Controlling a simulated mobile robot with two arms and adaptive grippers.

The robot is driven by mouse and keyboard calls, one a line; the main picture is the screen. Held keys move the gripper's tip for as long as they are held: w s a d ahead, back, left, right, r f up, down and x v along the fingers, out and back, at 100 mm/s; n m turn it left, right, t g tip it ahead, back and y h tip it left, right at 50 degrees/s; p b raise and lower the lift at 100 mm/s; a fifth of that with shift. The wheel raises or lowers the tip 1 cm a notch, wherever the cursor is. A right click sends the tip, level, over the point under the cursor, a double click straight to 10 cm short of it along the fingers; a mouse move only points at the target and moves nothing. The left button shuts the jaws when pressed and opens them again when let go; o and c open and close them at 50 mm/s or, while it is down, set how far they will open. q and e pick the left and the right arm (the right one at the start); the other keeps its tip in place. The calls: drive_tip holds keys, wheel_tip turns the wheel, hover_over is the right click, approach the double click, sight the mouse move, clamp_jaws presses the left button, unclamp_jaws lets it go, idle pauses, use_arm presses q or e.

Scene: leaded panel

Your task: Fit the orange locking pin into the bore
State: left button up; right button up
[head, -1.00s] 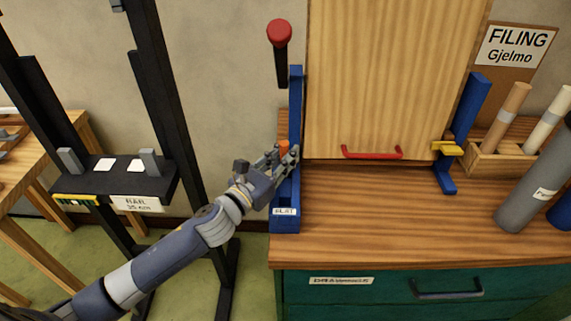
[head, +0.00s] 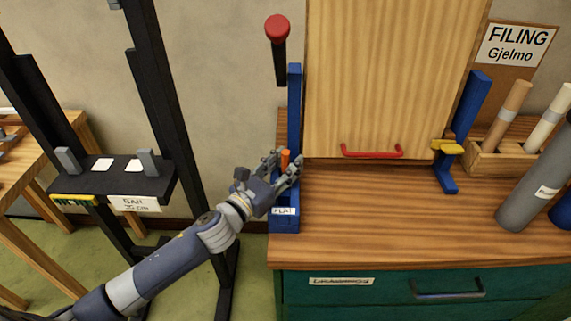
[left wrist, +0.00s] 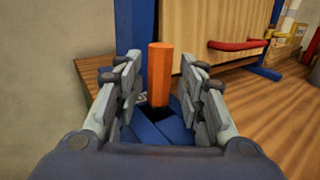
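The orange locking pin (head: 285,158) stands upright at the blue stand (head: 294,110) on the left end of the workbench. In the left wrist view the pin (left wrist: 160,72) rises from the blue base (left wrist: 150,132), between my finger tips. My left gripper (head: 281,163) is open, with a gap between each finger and the pin; the wrist view shows the fingers (left wrist: 160,88) spread on both sides. The pin's lower end is hidden down in the base, so I cannot tell how deep it sits. My right gripper is not in view.
A large wooden panel (head: 385,80) with a red handle (head: 372,153) stands right of the pin. A red-knobbed lever (head: 278,30) is above. A black rack (head: 110,180) stands left. Tubes (head: 507,115) stand at the right; the bench top (head: 370,215) is clear in front.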

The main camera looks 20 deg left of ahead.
use_arm(q)
drive_tip(key=shift+s+f, duration=0.2)
drive_tip(key=shift+f, duration=0.7)
drive_tip(key=shift+w+r+p, duration=0.1)
drive_tip(key=shift+r+p, duration=0.45)
drive_tip(key=shift+r, duration=0.05)
drive_tip(key=b+v, duration=0.2)
drive_tip(key=v, duration=0.9)
drive_tip(key=shift+s+r+b, duration=0.35)
drive_tip(key=shift+r, duration=0.05)
drive_tip(key=shift+a, duration=0.25)
